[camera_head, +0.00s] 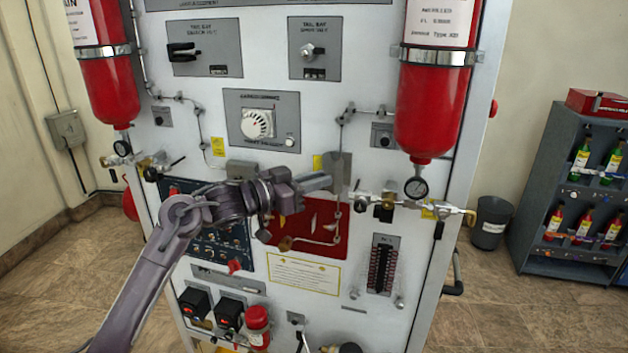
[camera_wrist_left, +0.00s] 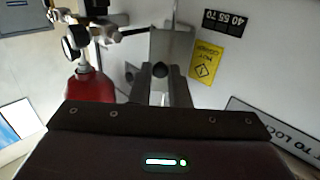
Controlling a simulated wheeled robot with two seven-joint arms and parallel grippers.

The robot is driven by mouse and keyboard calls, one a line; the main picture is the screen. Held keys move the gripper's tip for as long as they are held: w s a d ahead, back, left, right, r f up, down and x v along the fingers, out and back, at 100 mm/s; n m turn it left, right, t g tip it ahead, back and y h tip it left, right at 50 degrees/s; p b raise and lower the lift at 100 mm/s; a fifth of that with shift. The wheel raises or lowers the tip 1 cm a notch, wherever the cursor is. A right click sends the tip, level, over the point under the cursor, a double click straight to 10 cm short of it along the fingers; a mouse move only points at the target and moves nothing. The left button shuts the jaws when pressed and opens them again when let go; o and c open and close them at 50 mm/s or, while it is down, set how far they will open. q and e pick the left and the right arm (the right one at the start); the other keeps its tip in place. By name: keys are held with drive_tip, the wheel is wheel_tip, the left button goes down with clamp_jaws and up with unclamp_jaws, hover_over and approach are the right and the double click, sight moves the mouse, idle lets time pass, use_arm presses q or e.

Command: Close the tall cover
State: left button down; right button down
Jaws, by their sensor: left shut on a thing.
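The tall cover (camera_head: 341,170) is a narrow grey metal plate on the white panel, right of centre, at the upper edge of a red plate. A thin rod runs up from it. In the left wrist view the cover (camera_wrist_left: 172,45) stands straight ahead, with a dark round knob (camera_wrist_left: 160,70) low on it. My left gripper (camera_head: 328,182) reaches in from the left and meets the cover. In the left wrist view its fingers (camera_wrist_left: 160,88) are shut on the cover at the knob. The fingers hide part of the cover's lower end. My right gripper is not in view.
Red cylinders (camera_head: 436,100) and (camera_head: 108,85) hang on both sides of the panel. A gauge with brass valve pipes (camera_head: 415,188) sticks out just right of the cover. A red plate (camera_head: 312,232) lies below. A bottle shelf (camera_head: 575,190) and bin (camera_head: 491,222) stand right.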

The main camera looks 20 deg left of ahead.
sight(342, 176)
use_arm(q)
drive_tip(key=d+n+t+y+b, duration=0.1)
drive_tip(key=n+y+b, duration=0.1)
drive_tip(key=y, duration=0.1)
drive_tip(key=d+n+t+y+b, duration=0.2)
drive_tip(key=y, duration=0.1)
drive_tip(key=d+n+t+y+b, duration=0.1)
drive_tip(key=n+y+b, duration=0.1)
drive_tip(key=y, duration=0.1)
drive_tip(key=shift+w+d+f+n+t, duration=0.15)
drive_tip(key=shift+f+n+t, duration=0.1)
drive_tip(key=shift+n+t, duration=0.15)
drive_tip(key=y+b, duration=0.1)
drive_tip(key=n+y+b, duration=0.1)
drive_tip(key=b, duration=0.1)
drive_tip(key=shift+w+d+r+y, duration=0.1)
drive_tip(key=shift+w+d+y, duration=0.05)
drive_tip(key=shift+d+y, duration=0.15)
drive_tip(key=shift+r+n+y, duration=0.15)
drive_tip(key=shift+n+y, duration=0.15)
drive_tip(key=shift+n, duration=0.1)
drive_tip(key=c, duration=1.4)
unclamp_jaws()
drive_tip(key=shift+w, duration=0.1)
